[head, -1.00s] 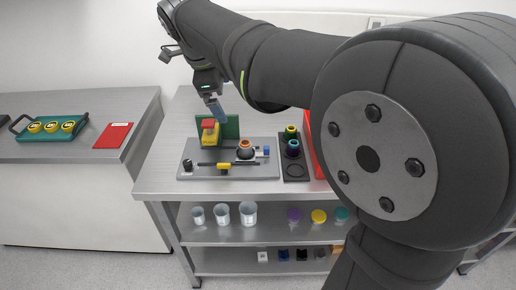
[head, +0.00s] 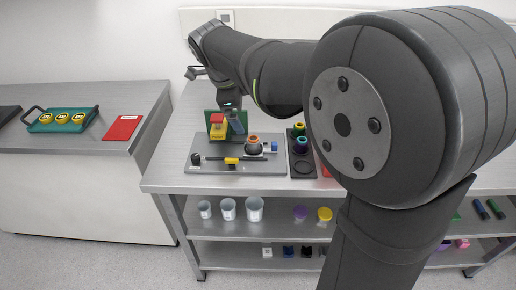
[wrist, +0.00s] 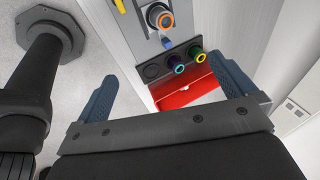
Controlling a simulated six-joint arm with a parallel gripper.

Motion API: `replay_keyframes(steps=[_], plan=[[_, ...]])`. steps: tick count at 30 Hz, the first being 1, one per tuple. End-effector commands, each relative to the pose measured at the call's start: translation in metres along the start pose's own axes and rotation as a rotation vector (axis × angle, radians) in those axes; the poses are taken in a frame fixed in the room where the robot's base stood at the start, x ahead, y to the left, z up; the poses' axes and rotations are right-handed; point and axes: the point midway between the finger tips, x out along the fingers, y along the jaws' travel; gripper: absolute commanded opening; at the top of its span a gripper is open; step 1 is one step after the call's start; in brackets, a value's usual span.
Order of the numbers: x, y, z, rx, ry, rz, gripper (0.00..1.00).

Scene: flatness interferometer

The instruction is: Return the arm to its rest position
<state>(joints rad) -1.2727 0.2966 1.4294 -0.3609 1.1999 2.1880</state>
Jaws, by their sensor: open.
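My gripper (head: 236,122) hangs above the back part of the grey instrument plate (head: 207,162) on the steel bench in the head view. In the wrist view its two blue fingers (wrist: 165,85) stand wide apart with nothing between them touching either one. The orange ring also shows in the wrist view (wrist: 165,20). My arm hides the bench's right part.
A dark holder (head: 302,167) with ringed pieces stands right of the plate. A red bin (wrist: 180,98) is beside it. On the left counter lie a teal tray (head: 42,126) with yellow discs and a red mat (head: 122,128). Cups (head: 228,209) stand on the shelf below.

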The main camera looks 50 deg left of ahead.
Motion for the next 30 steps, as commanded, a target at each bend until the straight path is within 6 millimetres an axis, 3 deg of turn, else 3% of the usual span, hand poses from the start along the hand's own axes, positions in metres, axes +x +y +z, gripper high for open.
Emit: replay_keyframes(steps=[10, 22, 30], plan=[[-0.009, -0.001, 0.0, 0.0, -0.001, -0.003, 1.0], [-0.082, -0.001, 0.001, 0.0, -0.002, -0.003, 1.0], [-0.1, 0.0, 0.0, 0.0, 0.0, 0.0, 1.0]])
